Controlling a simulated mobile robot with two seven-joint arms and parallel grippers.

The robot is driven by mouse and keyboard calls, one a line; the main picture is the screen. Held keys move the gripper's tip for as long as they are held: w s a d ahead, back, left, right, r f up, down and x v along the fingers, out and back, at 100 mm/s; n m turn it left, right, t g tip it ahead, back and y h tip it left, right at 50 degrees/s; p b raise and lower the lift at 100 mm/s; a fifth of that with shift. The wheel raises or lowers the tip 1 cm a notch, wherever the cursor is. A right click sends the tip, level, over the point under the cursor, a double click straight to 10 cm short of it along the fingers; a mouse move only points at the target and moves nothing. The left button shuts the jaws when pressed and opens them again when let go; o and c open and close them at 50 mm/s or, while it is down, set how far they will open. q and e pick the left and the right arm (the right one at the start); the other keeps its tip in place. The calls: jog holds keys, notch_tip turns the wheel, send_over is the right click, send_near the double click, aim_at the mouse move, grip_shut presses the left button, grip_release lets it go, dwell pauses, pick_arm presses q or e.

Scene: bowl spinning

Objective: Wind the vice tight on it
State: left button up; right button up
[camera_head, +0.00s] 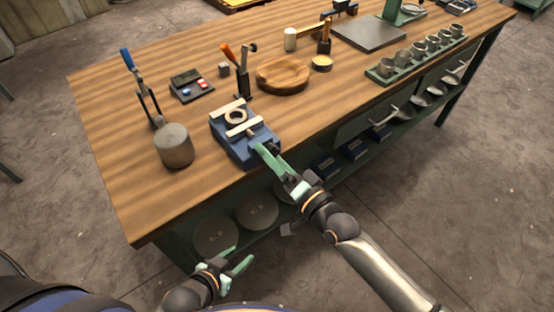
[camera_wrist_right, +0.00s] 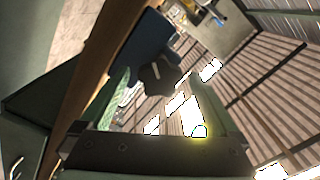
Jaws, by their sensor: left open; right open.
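The blue vice (camera_head: 238,150) stands at the near edge of the wooden bench, with two pale jaws. A pale ring-shaped piece (camera_head: 236,116) lies between the jaws; I cannot tell whether both jaws touch it. My right gripper (camera_head: 266,153) is open at the vice's front end, and its fingers hide the screw there in the head view. In the right wrist view, a dark knob-like part (camera_wrist_right: 158,76) shows between the green fingers, with the blue vice body (camera_wrist_right: 150,38) behind it. My left gripper (camera_head: 243,258) is open and empty, below the bench's front edge.
A grey cylinder (camera_head: 174,147) with a blue-handled tool behind it stands left of the vice. A wooden dish (camera_head: 283,75), an orange-handled tool (camera_head: 228,54) and a small control box (camera_head: 191,86) lie beyond. A rack of metal cups (camera_head: 416,54) is far right.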

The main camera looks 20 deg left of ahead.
jog(key=v, duration=1.2)
jog(key=shift+s+d+b, duration=0.2)
jog(key=shift+b, duration=0.15)
jog(key=s+d+f+n+g+h, duration=0.1)
jog(key=s+d+f+h, duration=0.4)
jog(key=d+f, duration=0.4)
jog(key=s+d+f+n+h, duration=0.2)
jog(key=s+d+f+h, duration=0.3)
jog(key=d+f, duration=0.5)
jog(key=shift+f+g+h, duration=0.4)
jog(key=shift+f+h, duration=0.4)
jog(key=shift+h, duration=0.2)
